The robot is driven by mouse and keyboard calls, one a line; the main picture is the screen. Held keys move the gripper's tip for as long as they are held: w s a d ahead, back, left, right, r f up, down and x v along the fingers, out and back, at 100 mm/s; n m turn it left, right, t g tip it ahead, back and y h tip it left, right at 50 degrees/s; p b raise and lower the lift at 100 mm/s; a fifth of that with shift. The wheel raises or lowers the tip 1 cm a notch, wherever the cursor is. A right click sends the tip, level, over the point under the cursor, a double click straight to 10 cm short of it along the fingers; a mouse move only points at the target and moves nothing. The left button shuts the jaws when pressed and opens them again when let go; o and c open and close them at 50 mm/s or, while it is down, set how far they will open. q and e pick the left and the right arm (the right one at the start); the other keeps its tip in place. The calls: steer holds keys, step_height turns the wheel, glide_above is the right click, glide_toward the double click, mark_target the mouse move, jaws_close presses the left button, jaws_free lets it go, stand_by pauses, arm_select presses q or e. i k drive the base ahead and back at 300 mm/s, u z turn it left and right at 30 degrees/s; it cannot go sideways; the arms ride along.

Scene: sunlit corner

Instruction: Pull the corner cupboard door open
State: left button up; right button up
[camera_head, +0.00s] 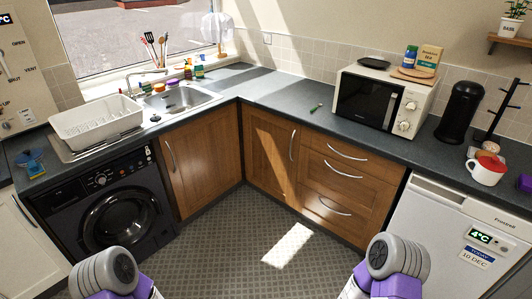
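Two wooden cupboard doors meet at the inner corner of the worktop. The left door (208,160), beside the washing machine, has a curved metal handle (171,156) near its left edge. The right door (268,152), beside the drawers, has an upright metal handle (292,145) near its right edge. Both doors look closed. I cannot tell which of them is the corner cupboard door. Grey and purple parts of my two arms show at the bottom edge, well short of the doors. Neither gripper is in view.
The patterned floor (220,245) before the doors is clear. A black washing machine (112,212) stands left. Wooden drawers (340,180) with handles and a white fridge (440,235) stand right. The grey worktop (290,98) carries a microwave (366,101) and a dish rack (97,125).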

mark_target(272, 142)
steer(key=u, duration=0.05)
steer(key=i, duration=2.7)
steer(key=z, duration=0.4)
